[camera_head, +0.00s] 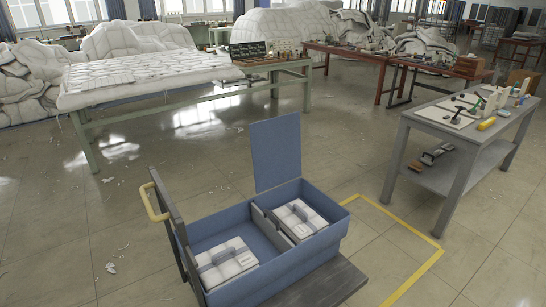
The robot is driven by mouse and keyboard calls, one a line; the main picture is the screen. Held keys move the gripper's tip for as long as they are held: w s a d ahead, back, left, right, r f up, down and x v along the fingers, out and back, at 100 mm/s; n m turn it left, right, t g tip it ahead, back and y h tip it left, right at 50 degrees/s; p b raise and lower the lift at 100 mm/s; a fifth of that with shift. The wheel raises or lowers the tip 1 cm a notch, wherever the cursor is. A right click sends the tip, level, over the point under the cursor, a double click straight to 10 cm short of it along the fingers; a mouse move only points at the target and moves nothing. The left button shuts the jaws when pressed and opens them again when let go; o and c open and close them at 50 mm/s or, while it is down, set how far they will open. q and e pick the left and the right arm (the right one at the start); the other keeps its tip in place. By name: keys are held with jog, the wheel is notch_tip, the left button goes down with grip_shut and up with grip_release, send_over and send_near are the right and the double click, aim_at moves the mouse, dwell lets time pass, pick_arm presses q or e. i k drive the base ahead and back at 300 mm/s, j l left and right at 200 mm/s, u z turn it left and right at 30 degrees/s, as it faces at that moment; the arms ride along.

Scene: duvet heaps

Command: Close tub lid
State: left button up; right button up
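A blue tub (318,253) stands in the lower middle, open at the top. Inside it, one white packed bundle with a grey strap (226,263) lies in the left part and another (301,219) in the right part. A grey inner wall (270,225) runs between them. A flat blue panel, which looks like the tub's lid (276,151), stands upright at the back edge. Its hinge is too small to make out. Neither of my grippers is in view.
The tub sits on a dark cart deck (333,284) with a yellow handle (154,202) at the left. A grey workbench (466,121) with tools stands at the right. A green-legged table (150,92) is behind. Yellow tape (400,229) marks the floor. The floor left of the cart is mostly clear.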

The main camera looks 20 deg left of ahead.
aim_at(275, 148)
jog(key=j+z, duration=0.15)
jog(key=j, duration=0.35)
jog(key=j+z, duration=0.1)
jog(key=j, duration=0.4)
jog(key=k+j+z, duration=0.15)
jog(key=j, duration=0.3)
jog(key=j+z, duration=0.1)
jog(key=j, duration=0.4)
jog(key=k+j+z, duration=0.15)
jog(key=j, duration=0.3)
jog(key=j+z, duration=0.15)
jog(key=j, duration=0.55)
jog(key=j+z, duration=0.15)
jog(key=j, duration=0.55)
jog(key=k+j+z, duration=0.15)
jog(key=j, duration=0.55)
jog(key=j+z, duration=0.2)
jog(key=j, duration=0.55)
jog(key=i+j+z, duration=0.1)
jog(key=j, duration=0.65)
jog(key=i+j+z, duration=0.1)
jog(key=j, duration=0.65)
jog(key=i+j, duration=0.1)
jog(key=j, duration=0.65)
jog(key=z, duration=0.05)
